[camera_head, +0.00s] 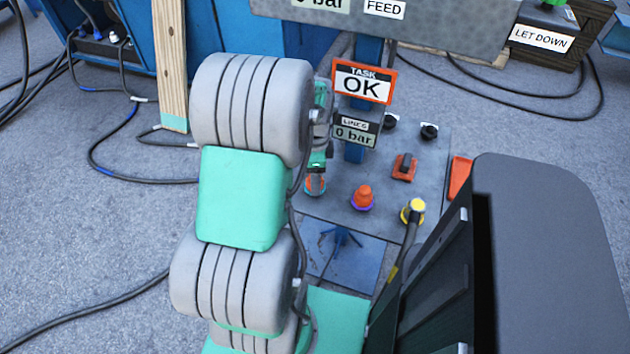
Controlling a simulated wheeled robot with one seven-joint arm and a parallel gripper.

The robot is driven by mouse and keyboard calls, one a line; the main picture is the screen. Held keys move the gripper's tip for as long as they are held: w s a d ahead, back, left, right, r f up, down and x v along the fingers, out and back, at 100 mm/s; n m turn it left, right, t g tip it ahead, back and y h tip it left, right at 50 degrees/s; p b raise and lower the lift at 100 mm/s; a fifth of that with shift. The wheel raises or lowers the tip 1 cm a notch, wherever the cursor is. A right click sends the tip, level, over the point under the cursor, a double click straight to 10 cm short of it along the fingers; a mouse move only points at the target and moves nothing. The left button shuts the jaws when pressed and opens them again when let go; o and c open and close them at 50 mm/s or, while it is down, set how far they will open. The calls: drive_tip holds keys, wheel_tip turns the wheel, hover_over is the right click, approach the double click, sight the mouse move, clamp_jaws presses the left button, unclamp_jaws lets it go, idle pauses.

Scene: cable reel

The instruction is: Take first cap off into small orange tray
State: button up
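A metal panel (334,206) carries the fittings. An orange cap with a purple base ring (363,197) stands on it. To its right is a yellow-topped fitting (413,209) with a dark hose. A round orange-rimmed part (315,187) sits at the panel's left edge, at the lower end of my wrist. My gripper (316,176) seems to be at this part, mostly hidden by my arm; its fingers cannot be made out, nor whether they touch it. An orange piece, likely the small orange tray (460,176), shows at the panel's right edge, partly hidden.
Two black fittings (429,131) and a red-orange block with a dark handle (404,167) stand farther back on the panel. Signs reading "TASK OK" (362,82) and "LINES 0 bar" (354,132) rise behind. A wooden post (170,60) and loose cables lie left.

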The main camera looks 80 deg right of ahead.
drive_tip(key=shift+f, duration=0.55)
drive_tip(key=shift+c, duration=0.3)
clamp_jaws()
